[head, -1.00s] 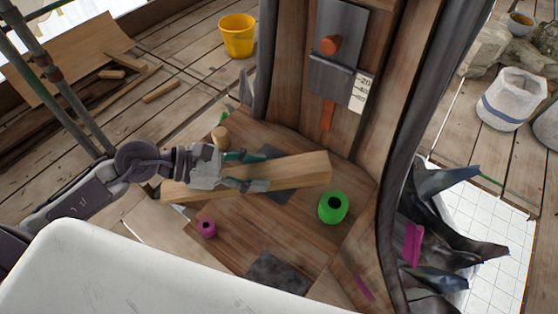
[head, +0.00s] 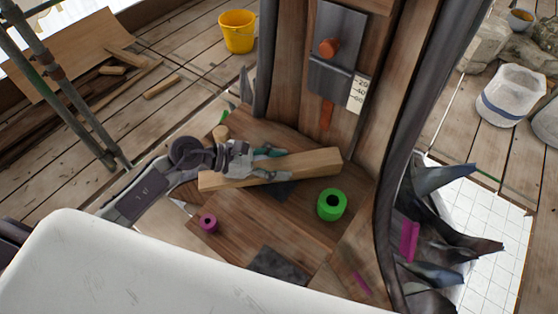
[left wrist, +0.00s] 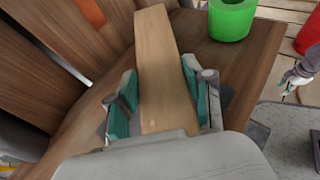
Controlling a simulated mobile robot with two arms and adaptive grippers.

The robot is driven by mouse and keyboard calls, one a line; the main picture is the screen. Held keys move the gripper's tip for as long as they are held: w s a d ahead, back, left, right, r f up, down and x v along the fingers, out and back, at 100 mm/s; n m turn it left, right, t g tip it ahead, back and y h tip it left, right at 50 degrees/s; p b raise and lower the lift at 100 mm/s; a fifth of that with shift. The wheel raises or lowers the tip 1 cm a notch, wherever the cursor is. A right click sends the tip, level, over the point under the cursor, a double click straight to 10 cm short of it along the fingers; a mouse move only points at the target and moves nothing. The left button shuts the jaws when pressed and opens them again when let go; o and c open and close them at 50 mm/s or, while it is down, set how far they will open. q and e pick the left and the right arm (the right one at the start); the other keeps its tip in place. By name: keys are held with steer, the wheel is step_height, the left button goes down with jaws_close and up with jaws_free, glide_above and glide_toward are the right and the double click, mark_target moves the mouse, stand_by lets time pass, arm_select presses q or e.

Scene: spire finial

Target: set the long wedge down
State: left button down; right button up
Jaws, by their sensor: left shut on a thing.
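The long wedge (head: 312,163) is a pale wooden piece, lying lengthwise across the brown wooden bench (head: 235,235) in the head view. My left gripper (head: 270,164) is shut on it, with one teal-padded finger on each long side. In the left wrist view the wedge (left wrist: 162,65) runs away from between the fingers (left wrist: 160,105). I cannot tell whether its underside touches the bench. A dark square patch (head: 283,189) shows partly beneath it. A grey jointed part at the right edge of the left wrist view looks like my right gripper (left wrist: 300,75); its jaws are unclear.
A green roll (head: 332,205) stands just right of the wedge and a small magenta roll (head: 208,223) to its lower left. A second dark patch (head: 279,271) lies at the bench's front. The tall wooden panel (head: 290,85) rises behind. The bench's front middle is clear.

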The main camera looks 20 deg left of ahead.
arm_select(q)
steer(key=shift+w+f, duration=0.1)
steer(key=shift+w, duration=0.05)
steer(key=shift+f, duration=0.2)
steer(key=shift+c, duration=2.2)
jaws_free()
steer(key=shift+r, duration=0.1)
steer(key=shift+r, duration=0.1)
